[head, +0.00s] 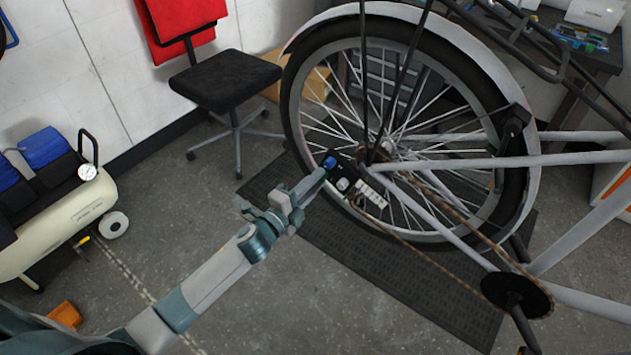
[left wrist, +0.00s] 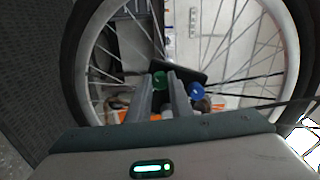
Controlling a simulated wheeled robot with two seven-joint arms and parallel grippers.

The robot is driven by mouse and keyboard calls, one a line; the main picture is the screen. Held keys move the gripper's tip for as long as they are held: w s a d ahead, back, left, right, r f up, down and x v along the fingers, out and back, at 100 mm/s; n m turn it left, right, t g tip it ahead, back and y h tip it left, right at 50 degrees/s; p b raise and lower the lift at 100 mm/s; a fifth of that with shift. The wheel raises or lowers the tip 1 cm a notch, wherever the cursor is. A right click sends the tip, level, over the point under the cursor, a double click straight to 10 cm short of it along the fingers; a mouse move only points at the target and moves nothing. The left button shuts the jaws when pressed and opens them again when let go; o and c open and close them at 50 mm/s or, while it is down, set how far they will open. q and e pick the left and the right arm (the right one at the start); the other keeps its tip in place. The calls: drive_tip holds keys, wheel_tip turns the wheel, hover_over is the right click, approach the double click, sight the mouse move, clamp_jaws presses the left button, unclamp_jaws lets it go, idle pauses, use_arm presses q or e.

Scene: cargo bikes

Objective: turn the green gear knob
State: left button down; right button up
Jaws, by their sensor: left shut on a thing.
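A small dark gear panel (head: 350,180) is mounted by the rear wheel's hub. The green knob (left wrist: 158,79) shows in the left wrist view between the fingertips of my left gripper (left wrist: 161,84), which is shut on it. The head view shows the same gripper (head: 318,177) at the panel's left side, where the green knob is hidden. A blue knob (left wrist: 196,90) sits just right of the fingers in the left wrist view, and it also shows in the head view (head: 330,162). My right gripper is in neither view.
The bike's rear wheel (head: 290,95), chain (head: 415,250) and frame tube (head: 580,238) are close to the panel. A black mat (head: 400,285) lies below. A stool (head: 225,82) and a compressor (head: 62,225) stand left. Floor between them is mostly clear.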

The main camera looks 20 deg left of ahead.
use_arm(q)
drive_tip(key=c, duration=1.6)
unclamp_jaws()
drive_tip(key=shift+s, duration=0.1)
